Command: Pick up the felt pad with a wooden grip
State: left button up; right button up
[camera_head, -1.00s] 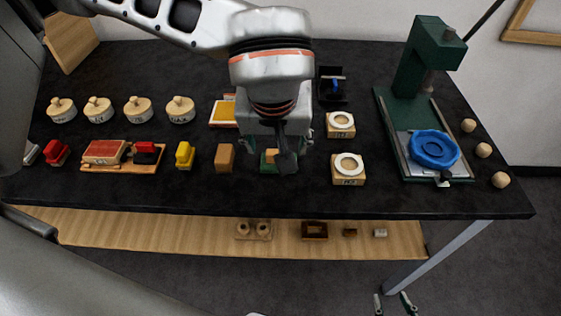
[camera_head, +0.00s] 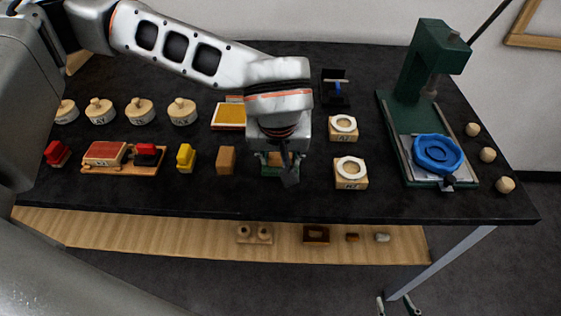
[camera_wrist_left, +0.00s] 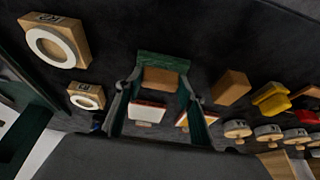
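The felt pad with a wooden grip (camera_wrist_left: 163,62) is a green pad with a brown wooden block on top, lying on the dark table. In the head view the pad (camera_head: 270,170) is partly hidden by my left gripper (camera_head: 278,167). In the left wrist view the fingers of my left gripper (camera_wrist_left: 160,88) are spread, with the wooden grip showing between them. Whether they touch it I cannot tell. Only the fingertips of my right gripper (camera_head: 397,306) show at the bottom edge of the head view, apart and empty, below the table.
A plain wooden block (camera_head: 226,160) and a yellow-topped piece (camera_head: 185,158) stand left of the pad. Ring-topped wooden blocks (camera_head: 350,173) stand to its right. A green press (camera_head: 411,80) is farther right. A yellow pad (camera_head: 230,116) lies behind. Clear table lies in front.

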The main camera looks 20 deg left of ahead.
pick_arm(q)
jog(key=shift+c, duration=1.3)
pick_arm(e)
jog(key=shift+s+f, duration=0.15)
jog(key=shift+s, duration=0.1)
pick_arm(q)
jog(key=shift+r, duration=0.15)
notch_tip(320, 180, up, 13)
jog(key=p, duration=0.2)
notch_tip(320, 180, up, 6)
jog(key=r, duration=0.1)
send_over(280, 157)
jog(key=shift+f, duration=0.1)
pick_arm(e)
jog(key=shift+s+a+r, duration=0.15)
jog(key=shift+a+r, duration=0.15)
jog(key=shift+r, duration=0.45)
jog(key=shift+r, duration=0.1)
